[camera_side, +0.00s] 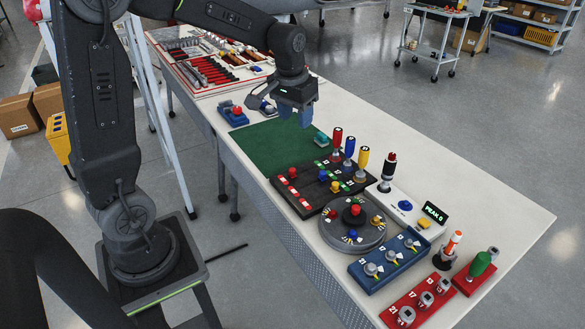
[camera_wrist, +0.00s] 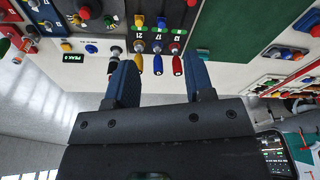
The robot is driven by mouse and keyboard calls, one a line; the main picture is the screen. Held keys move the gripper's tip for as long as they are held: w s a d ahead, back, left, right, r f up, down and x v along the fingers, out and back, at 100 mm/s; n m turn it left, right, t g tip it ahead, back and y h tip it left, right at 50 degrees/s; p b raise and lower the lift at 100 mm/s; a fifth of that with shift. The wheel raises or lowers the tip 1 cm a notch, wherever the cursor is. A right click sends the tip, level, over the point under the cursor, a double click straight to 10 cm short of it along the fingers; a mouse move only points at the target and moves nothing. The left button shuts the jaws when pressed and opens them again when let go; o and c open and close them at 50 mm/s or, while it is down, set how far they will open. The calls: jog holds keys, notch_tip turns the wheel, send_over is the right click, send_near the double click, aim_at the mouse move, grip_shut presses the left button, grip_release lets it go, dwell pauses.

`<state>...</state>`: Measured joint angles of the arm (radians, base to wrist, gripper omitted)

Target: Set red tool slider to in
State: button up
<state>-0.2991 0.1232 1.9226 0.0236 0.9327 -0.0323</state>
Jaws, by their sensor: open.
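A black slider panel (camera_side: 322,185) lies on the table, with a red knob (camera_side: 292,172), a blue knob (camera_side: 323,175) and a yellow knob (camera_side: 335,187). The red knob sits farther back-left than the other two. Red, blue and yellow tool handles (camera_side: 349,150) stand along the panel's right edge. In the wrist view the red knob (camera_wrist: 191,3) is at the top edge, and the red handle (camera_wrist: 177,66) shows between the fingers. My gripper (camera_side: 304,113) is open and empty, above the table behind the panel, apart from it.
A green mat (camera_side: 275,147) lies behind the panel. A grey round dial (camera_side: 350,235), a blue switch box (camera_side: 390,262) and a red block (camera_side: 420,303) stand in front. A white box with a PEAK display (camera_side: 434,213) is at right.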

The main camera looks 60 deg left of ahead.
jog(key=n+g, duration=0.2)
send_over(293, 169)
notch_tip(293, 169, down, 10)
notch_tip(293, 169, down, 14)
jog(key=shift+s+r, duration=0.1)
jog(key=shift+c, duration=0.4)
grip_shut()
